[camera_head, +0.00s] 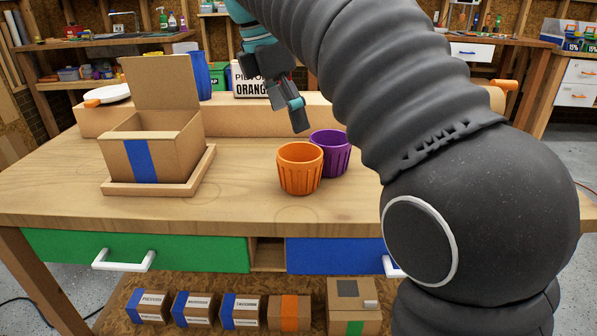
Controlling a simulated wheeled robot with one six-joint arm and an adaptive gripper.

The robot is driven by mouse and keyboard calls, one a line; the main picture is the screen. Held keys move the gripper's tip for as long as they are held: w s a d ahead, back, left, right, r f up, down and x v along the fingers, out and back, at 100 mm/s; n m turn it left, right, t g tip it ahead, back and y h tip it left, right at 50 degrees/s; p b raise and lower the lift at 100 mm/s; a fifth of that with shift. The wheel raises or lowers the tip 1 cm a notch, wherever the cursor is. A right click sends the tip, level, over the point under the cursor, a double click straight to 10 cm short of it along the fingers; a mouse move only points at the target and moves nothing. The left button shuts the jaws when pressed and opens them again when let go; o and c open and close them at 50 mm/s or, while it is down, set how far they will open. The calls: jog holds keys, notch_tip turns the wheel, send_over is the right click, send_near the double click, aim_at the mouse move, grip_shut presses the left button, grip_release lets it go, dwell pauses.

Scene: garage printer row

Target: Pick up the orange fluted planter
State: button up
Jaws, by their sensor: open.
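The orange fluted planter (300,172) stands upright on the wooden workbench (240,200), near the middle of the picture. A purple fluted planter (336,153) stands close behind it and to its right, partly hidden by it; I cannot tell whether they touch. My gripper (297,122) hangs above and behind the orange planter's rim, apart from it. The gripper is open, and I see nothing between its fingers. My dark arm comes in from the right and covers much of that side.
An open cardboard box (180,152) with a blue stripe stands on a wooden tray (205,165) at left. A raised ledge (225,118) runs along the back, with a white plate (108,95) and a blue vase (200,77) there. The bench front around the planter is clear.

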aim_at(303, 163)
jog(key=x, duration=0.5)
jog(key=b+x, duration=0.1)
jog(key=x, duration=0.5)
jog(key=shift+w+a, duration=0.15)
jog(key=shift+w, duration=0.1)
jog(key=shift+r, duration=0.1)
jog(key=c, duration=1.2)
